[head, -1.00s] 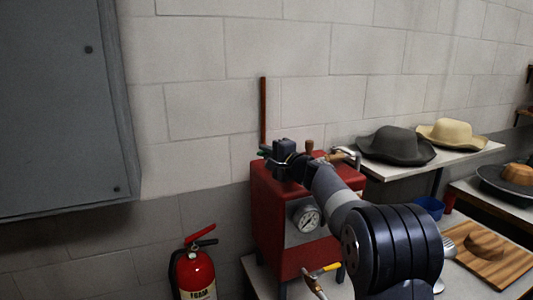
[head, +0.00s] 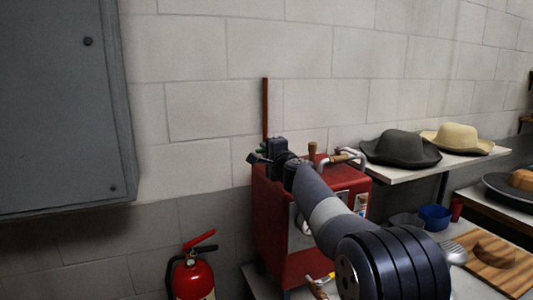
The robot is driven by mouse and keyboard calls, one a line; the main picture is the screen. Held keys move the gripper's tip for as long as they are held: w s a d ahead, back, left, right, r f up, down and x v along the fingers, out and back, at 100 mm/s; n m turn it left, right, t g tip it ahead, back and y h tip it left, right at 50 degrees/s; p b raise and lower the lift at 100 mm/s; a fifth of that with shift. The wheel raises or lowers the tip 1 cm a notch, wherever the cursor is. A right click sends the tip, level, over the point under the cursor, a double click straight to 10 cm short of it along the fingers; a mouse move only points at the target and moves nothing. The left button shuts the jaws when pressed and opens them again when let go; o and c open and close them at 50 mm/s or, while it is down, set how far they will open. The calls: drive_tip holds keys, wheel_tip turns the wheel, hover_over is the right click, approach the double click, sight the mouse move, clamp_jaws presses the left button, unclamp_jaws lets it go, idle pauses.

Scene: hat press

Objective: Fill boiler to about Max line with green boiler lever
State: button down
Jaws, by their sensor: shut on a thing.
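The red boiler (head: 279,222) stands against the wall, and my arm crosses in front of it. My gripper (head: 266,156) is at the boiler's top left. A small bit of the green lever (head: 262,148) shows right at the jaws, mostly hidden by them. The gripper is shut on this lever, as far as the view shows. A small label or level window (head: 362,202) shows on the boiler's front right; I cannot read a Max line or a water level. The round dial is almost wholly hidden by my arm.
A wooden-handled lever (head: 311,150) and a bent metal pipe (head: 345,157) stand on the boiler top. A yellow-handled valve is low in front. A fire extinguisher (head: 193,277) stands at left. Hats, a blue bowl (head: 435,217) and a wooden board (head: 497,262) are at right.

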drive_tip(key=c, duration=1.5)
unclamp_jaws()
drive_tip(key=shift+s+d+f+b, duration=0.1)
drive_tip(key=shift+s+d+b, duration=0.1)
drive_tip(key=shift+s+b, duration=0.25)
drive_tip(key=b+v, duration=0.4)
drive_tip(key=v, duration=0.6)
drive_tip(key=shift+w, duration=0.1)
drive_tip(key=p+x, duration=0.5)
drive_tip(key=x, duration=0.6)
